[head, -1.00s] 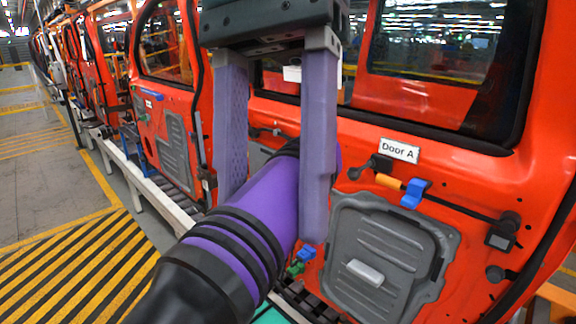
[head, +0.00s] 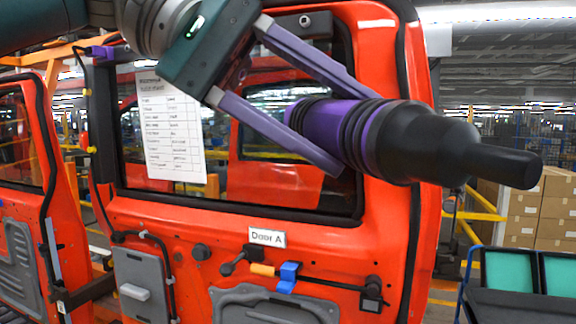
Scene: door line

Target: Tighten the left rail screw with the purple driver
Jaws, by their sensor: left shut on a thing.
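My left gripper (head: 356,132) comes in from the upper left and is shut on the purple driver (head: 315,120). The driver has a purple body with black ribbed bands and a black tapered end that points right and slightly down. It is held in the air in front of the upper right part of the door's window frame. The red door (head: 330,236) carries a white label reading Door A (head: 267,237). I cannot make out the left rail screw or a rail as such. My right gripper is not in view.
A printed sheet (head: 170,128) hangs at the door window. A blue clip (head: 288,277) and dark cable sit on the lower door. Teal-lined trays (head: 510,270) stand at the lower right, with cardboard boxes (head: 520,215) behind. Another red door (head: 25,220) is at the left.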

